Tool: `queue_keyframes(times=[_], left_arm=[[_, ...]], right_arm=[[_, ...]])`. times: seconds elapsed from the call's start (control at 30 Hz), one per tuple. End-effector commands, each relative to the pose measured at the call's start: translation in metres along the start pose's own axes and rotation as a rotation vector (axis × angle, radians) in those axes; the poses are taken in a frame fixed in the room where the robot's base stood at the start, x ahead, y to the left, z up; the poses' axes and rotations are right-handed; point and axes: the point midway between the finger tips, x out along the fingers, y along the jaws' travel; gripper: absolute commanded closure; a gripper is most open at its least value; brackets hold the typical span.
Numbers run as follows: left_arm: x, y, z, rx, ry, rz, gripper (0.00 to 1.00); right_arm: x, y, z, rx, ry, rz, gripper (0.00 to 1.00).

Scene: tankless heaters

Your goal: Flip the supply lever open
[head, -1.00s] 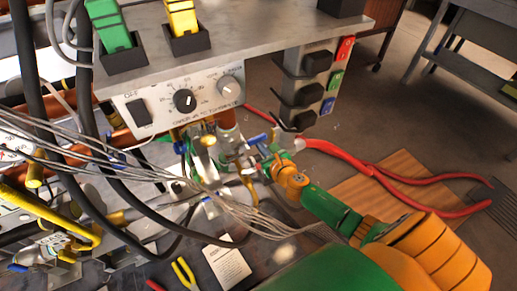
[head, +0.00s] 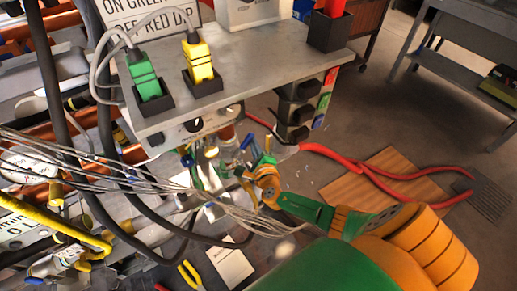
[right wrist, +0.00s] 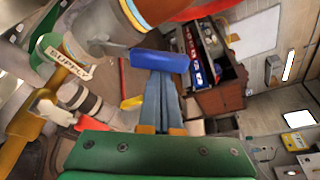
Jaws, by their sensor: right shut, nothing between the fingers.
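A tag reading SUPPLY (right wrist: 68,55) stands at the upper left of the right wrist view, beside pipe fittings. A blue lever handle (right wrist: 160,61) lies across the view just beyond my fingertips, right of the tag. My right gripper (right wrist: 163,80) is shut and empty, its two fingers side by side and pointing at the blue handle. Whether they touch it I cannot tell. In the head view the right gripper (head: 252,172) is among the fittings below the shelf, and a small blue handle (head: 246,141) shows close by. My left gripper is not in view.
A grey shelf (head: 240,75) with green (head: 147,82) and yellow (head: 198,60) switches overhangs the fittings. Loose grey wires (head: 110,175) and black hoses cross at the left. Long red handles (head: 400,190) lie right, over a wooden board (head: 350,190).

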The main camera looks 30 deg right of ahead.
Motion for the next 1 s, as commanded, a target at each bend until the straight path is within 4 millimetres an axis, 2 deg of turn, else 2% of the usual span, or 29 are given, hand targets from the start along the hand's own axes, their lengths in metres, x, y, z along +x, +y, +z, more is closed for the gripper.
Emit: queue_keyframes(times=[0.2,0.6,1.0], left_arm=[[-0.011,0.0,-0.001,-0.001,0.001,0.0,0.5],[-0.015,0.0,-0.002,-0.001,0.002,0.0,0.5],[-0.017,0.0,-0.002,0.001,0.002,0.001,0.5]], right_arm=[[-0.005,-0.003,0.017,-0.19,-0.002,-0.065,1.0],[-0.013,0.002,0.037,-0.483,-0.003,-0.167,1.0],[-0.016,0.005,0.046,-0.505,-0.002,-0.175,1.0]])
